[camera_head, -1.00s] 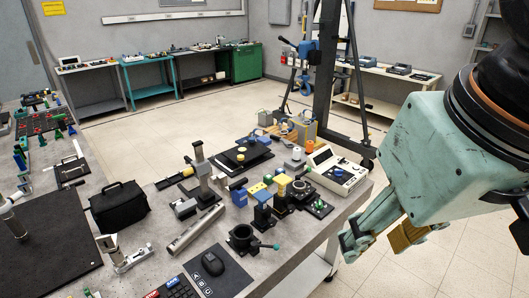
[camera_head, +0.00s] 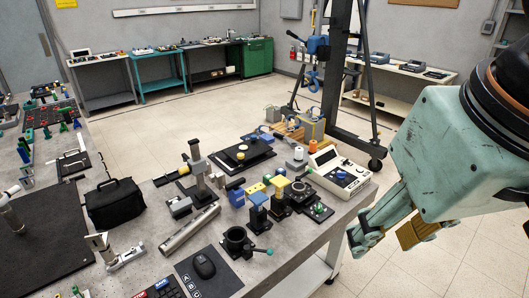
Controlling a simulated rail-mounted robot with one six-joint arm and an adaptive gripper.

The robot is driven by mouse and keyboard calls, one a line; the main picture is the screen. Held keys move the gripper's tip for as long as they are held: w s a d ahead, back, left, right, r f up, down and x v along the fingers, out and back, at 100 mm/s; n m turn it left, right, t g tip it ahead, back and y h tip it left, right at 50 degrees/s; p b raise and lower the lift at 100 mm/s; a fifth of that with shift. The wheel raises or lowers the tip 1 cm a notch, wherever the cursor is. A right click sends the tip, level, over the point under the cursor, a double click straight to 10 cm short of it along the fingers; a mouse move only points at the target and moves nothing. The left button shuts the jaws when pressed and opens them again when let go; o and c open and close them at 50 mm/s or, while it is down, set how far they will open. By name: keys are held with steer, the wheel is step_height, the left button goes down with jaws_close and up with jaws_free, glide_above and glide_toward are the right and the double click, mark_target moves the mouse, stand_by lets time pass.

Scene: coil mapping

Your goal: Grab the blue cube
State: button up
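A small blue cube (camera_head: 236,197) sits on the grey workbench, left of a yellow block with dark holes (camera_head: 256,188). My gripper (camera_head: 384,240) is at the right, beyond the bench's right edge and over the floor. It points down and to the left, well apart from the cube. Its fingers look spread, with nothing seen between them.
A white instrument box (camera_head: 340,173) stands at the bench's right end, between the cube and my gripper. A black bag (camera_head: 115,205) lies left.

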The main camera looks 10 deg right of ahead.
steer(key=w+d+r+n+h+p, duration=0.1)
steer(key=w+r+n, duration=0.15)
steer(key=w, duration=0.85)
steer(key=w+d+r+n+p, duration=0.15)
steer(key=w+n, duration=0.25)
steer(key=w, duration=0.6)
steer(key=w+a+f+n+g+h, duration=0.1)
steer(key=w+f+n, duration=0.15)
steer(key=w, duration=0.85)
steer(key=w+a+f+n, duration=0.15)
steer(key=w+n, duration=0.25)
steer(key=w, duration=0.8)
steer(key=w+a+f+n+h+p, duration=0.1)
steer(key=w+a+f+n+p, duration=0.2)
steer(key=w+f+n, duration=0.8)
steer(key=w+a+f, duration=0.1)
steer(key=w+f, duration=1.8)
steer(key=f, duration=0.1)
steer(key=shift+a+f+n+h, duration=0.2)
steer(key=shift+n+h, duration=0.1)
steer(key=shift+h, duration=0.1)
steer(key=shift+w+f, duration=0.1)
